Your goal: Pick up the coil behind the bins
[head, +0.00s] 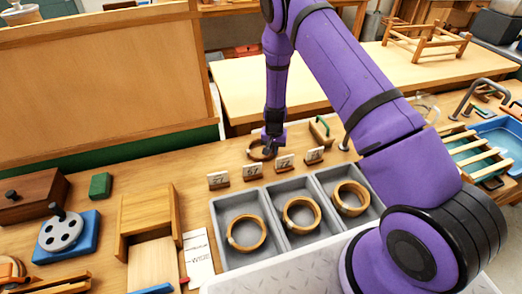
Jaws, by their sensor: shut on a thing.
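My purple arm reaches over the bench to a wooden-coloured coil (257,152) behind the grey bins. My gripper (268,150) points down at this coil and is shut on its right side. The fingertips are small and partly hidden, and I cannot tell whether the coil is lifted off the bench. The row of grey bins (216,224) has three compartments. Each holds one similar ring-shaped coil: left (247,246), middle (289,216) and right (338,198). Small numbered cards stand along the back edge of the bins, in front of the gripper.
At left are a green block (100,185), a blue base with a grey disc (66,232), and a wooden box (146,212). A tall wooden panel (100,80) rises at back left.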

